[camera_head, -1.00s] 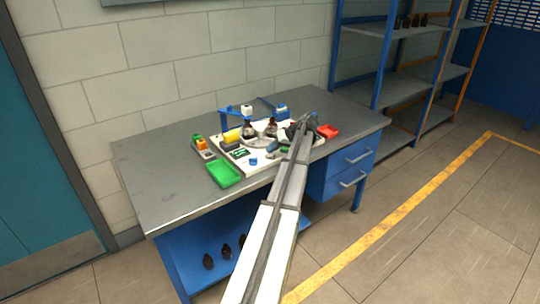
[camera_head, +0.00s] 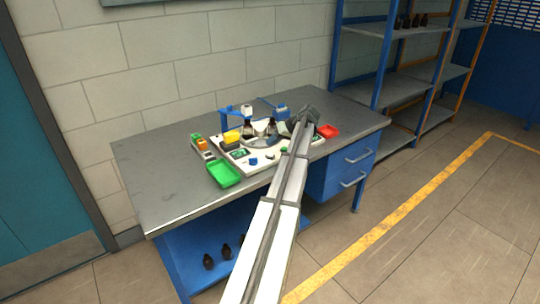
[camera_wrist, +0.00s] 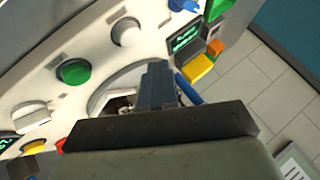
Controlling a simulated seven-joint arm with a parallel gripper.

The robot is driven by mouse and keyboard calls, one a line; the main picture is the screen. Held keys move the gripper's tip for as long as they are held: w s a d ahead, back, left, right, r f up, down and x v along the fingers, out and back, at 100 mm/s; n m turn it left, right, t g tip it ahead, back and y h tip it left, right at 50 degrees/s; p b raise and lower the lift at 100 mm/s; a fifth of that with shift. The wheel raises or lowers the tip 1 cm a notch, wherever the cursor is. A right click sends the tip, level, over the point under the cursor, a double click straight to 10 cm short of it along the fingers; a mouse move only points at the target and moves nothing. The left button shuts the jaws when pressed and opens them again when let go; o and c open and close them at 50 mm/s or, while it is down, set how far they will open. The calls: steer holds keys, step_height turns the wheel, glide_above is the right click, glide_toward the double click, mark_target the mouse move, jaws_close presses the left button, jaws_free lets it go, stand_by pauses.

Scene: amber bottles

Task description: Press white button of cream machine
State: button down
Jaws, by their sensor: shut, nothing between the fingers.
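The cream machine (camera_head: 268,160) stands on the grey bench; its panel fills the upper left of the wrist view (camera_wrist: 85,38). The round white button (camera_wrist: 126,32) sits on that panel, between a green button (camera_wrist: 73,71) and a small screen (camera_wrist: 185,38). In the head view I cannot pick the white button out clearly. My gripper (camera_wrist: 157,68) is shut and empty, its fingertips over the machine's round opening, apart from the white button in the picture. I cannot tell their height above the panel. In the head view my arm largely hides the gripper and the machine's right part.
The bench's left side is clear.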

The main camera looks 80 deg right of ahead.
steer(key=shift+r, duration=1.25)
